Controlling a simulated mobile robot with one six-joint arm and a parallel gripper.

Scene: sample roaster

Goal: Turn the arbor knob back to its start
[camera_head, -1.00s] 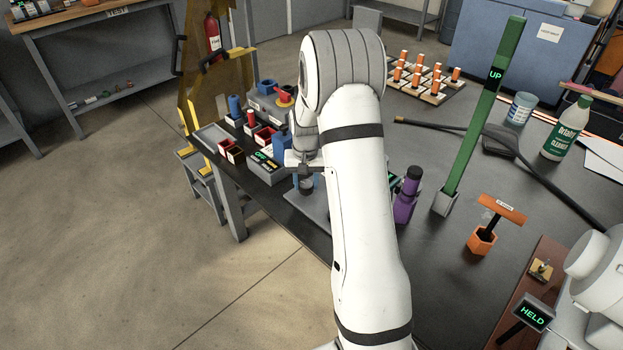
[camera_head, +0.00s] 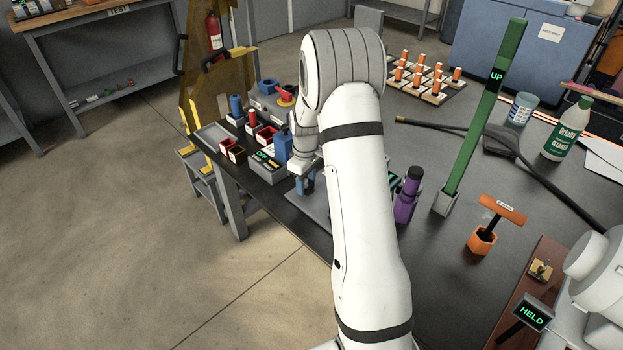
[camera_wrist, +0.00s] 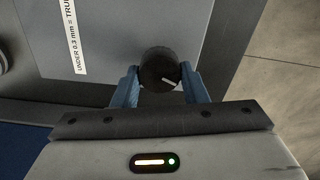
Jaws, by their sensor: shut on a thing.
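The arbor knob (camera_wrist: 160,70) is a round black knob with a white pointer mark, in the wrist view. The mark sits at the lower right of its face. My gripper (camera_wrist: 162,82) has its two blue fingers on either side of the knob, shut on it. In the head view my gripper (camera_head: 304,184) is low over the grey plate beside the table's left edge. The knob is hidden there behind my gripper and arm.
A label reading "UNDER 0.3 mm = TRUE" (camera_wrist: 74,35) is on the grey plate (camera_wrist: 115,45). A grey box with a green display (camera_head: 267,167) and a blue bottle (camera_head: 283,148) stand close to my gripper. A purple cylinder (camera_head: 405,205) stands right of my arm.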

